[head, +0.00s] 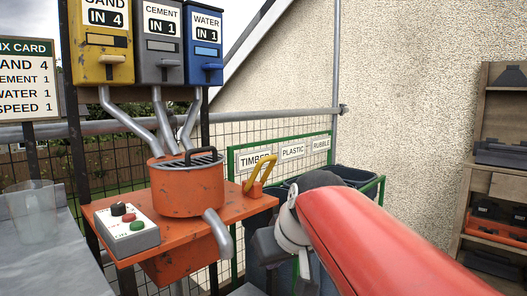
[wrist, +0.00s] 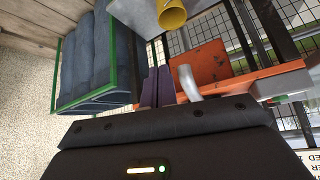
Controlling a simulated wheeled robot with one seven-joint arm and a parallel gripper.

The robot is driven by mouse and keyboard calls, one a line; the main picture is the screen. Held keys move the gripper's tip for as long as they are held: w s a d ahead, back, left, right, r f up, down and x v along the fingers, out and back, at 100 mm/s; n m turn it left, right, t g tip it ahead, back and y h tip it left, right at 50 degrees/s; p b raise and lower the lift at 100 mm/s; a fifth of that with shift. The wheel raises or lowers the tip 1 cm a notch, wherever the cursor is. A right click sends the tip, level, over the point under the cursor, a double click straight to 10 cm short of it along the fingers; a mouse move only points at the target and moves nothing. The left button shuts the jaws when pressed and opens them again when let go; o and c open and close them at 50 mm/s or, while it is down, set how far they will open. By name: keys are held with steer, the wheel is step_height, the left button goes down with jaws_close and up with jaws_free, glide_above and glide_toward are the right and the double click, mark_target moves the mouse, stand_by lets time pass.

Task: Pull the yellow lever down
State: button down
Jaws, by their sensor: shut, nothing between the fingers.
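My gripper (wrist: 157,72) shows two purple fingers, shut together and empty, apart from that yellow piece. In the head view my red arm covers the lower right, and the fingertips cannot be made out there.
The orange mixer drum (head: 186,185) with its grey spout (head: 217,235) stands left of the lever. A button box (head: 127,230) sits at the stand's left. Dark bins in a green frame (head: 234,165) stand behind my arm. Shelves (head: 500,150) are at the far right.

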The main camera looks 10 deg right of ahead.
steer(key=w+r+n+t+y, duration=0.1)
steer(key=w+r+n+y, duration=0.1)
steer(key=w+r, duration=0.7)
steer(key=w+d+r+n+t+y, duration=0.1)
steer(key=w+d+r+t+y, duration=0.1)
steer(key=w+d+r, duration=0.3)
steer(key=w+d+r+n+t+y, duration=0.2)
steer(key=w+d+r, duration=0.3)
steer(key=w, duration=0.5)
steer(key=shift+w+r+y, duration=0.2)
steer(key=shift+r+y, duration=0.25)
steer(key=shift+y, duration=0.15)
steer(key=w+a+f, duration=0.1)
steer(key=w, duration=0.1)
steer(key=w+a+f, duration=0.2)
steer(key=w+a+f+p, duration=0.1)
steer(key=w+a, duration=0.1)
steer(key=shift+w+f, duration=0.25)
steer(key=shift+w, duration=0.15)
steer(key=shift+s+d+f, duration=0.25)
steer(key=shift+s+f, duration=0.1)
steer(key=shift+f, duration=0.25)
steer(key=shift+b, duration=0.3)
